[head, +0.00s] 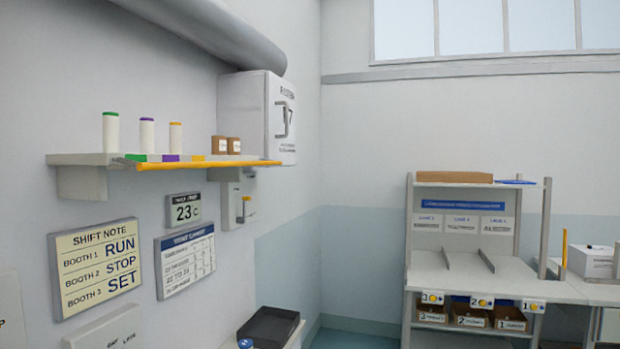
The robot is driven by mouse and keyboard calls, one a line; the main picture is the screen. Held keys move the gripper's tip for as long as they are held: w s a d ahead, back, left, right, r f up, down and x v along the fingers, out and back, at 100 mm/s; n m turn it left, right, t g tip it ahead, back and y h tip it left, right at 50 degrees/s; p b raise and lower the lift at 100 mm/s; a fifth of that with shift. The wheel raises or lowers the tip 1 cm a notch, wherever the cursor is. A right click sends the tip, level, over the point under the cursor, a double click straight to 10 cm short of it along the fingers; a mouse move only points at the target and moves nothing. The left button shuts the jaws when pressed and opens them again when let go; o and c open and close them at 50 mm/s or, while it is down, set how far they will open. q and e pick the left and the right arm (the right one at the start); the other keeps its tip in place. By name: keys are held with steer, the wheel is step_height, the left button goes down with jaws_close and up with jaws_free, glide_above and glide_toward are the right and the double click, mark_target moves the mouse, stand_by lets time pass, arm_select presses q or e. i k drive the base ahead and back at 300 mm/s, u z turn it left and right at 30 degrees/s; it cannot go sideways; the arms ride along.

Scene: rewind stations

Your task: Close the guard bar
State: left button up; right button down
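A yellow-orange bar (210,164) runs along the front edge of the wall shelf (85,160) at the left. A short upright yellow post (564,248) stands by the bench at the far right. I cannot tell for certain which of these is the guard bar. Neither of my grippers is in view.
White spools (147,136) with coloured tops and small brown boxes (226,145) stand on the shelf. A black tray (268,328) sits below. A workstation (480,260) with lanes and numbered bins stands at the right. Wall boards hang at the left.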

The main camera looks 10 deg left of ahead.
mark_target(158, 165)
steer(key=u, duration=0.1)
steer(key=i, duration=1)
steer(key=u, duration=0.6)
